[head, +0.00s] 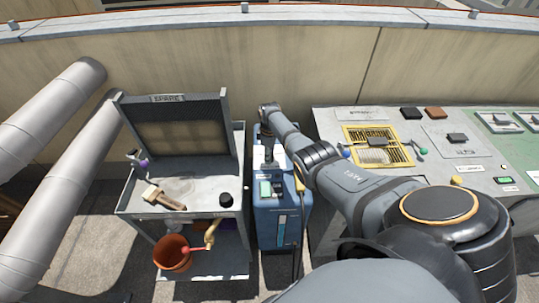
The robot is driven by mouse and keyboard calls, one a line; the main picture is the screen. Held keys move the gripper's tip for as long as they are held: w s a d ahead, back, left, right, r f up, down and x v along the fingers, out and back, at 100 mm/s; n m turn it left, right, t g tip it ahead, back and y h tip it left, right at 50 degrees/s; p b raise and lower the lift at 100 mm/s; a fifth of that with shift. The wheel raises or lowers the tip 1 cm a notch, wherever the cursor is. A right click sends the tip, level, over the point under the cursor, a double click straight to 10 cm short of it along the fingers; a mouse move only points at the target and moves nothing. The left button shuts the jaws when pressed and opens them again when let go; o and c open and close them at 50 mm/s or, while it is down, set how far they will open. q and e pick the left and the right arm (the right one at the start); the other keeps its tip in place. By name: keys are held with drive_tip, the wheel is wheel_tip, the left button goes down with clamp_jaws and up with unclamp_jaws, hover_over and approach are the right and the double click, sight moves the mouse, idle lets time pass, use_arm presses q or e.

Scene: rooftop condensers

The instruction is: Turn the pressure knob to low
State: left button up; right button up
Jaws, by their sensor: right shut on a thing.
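A blue machine (268,222) stands on the floor between a grey cart and a long bench. Its top has a light panel with a small green display (265,188). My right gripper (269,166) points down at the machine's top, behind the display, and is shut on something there. I take that to be the pressure knob, but the fingers hide it, and its pointer and markings cannot be read. My left gripper is not in view.
The grey cart (135,203) at left holds a brush (164,198), a black knob-like piece (226,199) and, lower down, an orange bucket (172,252). The bench at right carries a yellow-framed tray (347,133). A wall closes the back; large pipes (50,170) run at left.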

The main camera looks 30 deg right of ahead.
drive_tip(key=shift+w, duration=0.1)
idle(0.3)
drive_tip(key=o, duration=1.2)
wheel_tip(320, 180, up, 12)
drive_tip(key=shift+r, duration=0.1)
